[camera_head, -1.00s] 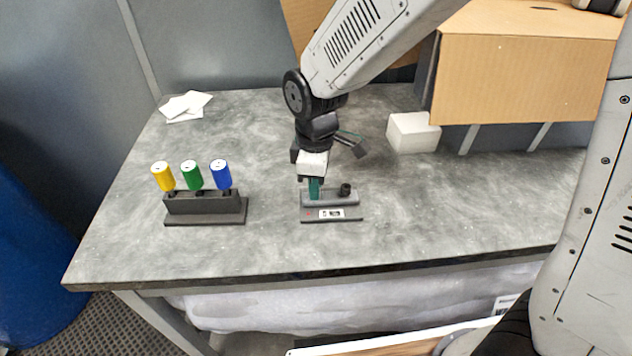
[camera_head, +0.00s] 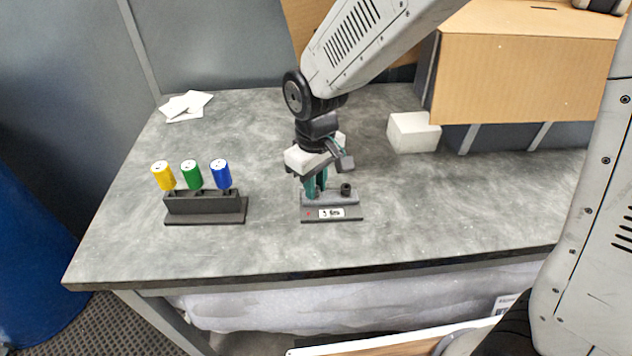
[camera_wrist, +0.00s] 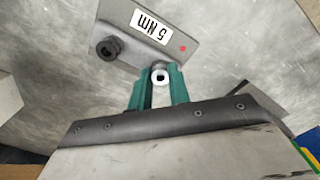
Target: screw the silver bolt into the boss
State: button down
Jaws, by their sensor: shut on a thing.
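My gripper (camera_head: 315,186) points down at the left end of a small dark grey fixture (camera_head: 345,212) on the table. In the wrist view its green fingers (camera_wrist: 159,92) are shut on the silver bolt (camera_wrist: 160,77), whose round head with a dark socket shows between the tips. The bolt stands over the fixture's end near a red dot; the boss beneath it is hidden, so I cannot tell how deep it sits. The fixture carries a "5 Nm" label (camera_wrist: 150,24) and a black knob-like post (camera_wrist: 108,48) at its other end. In the head view the fingers hide the bolt.
A dark rack (camera_head: 205,205) with yellow (camera_head: 163,175), green (camera_head: 191,174) and blue (camera_head: 221,173) handled tools stands to the left. A white block (camera_head: 413,132) and a cardboard box (camera_head: 530,75) are behind on the right. White papers (camera_head: 185,106) lie at the back left.

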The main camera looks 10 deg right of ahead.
jog(key=m, duration=0.4)
dwell(0.3)
jog(key=c, duration=1.6)
grip_release()
jog(key=shift+o, duration=0.2)
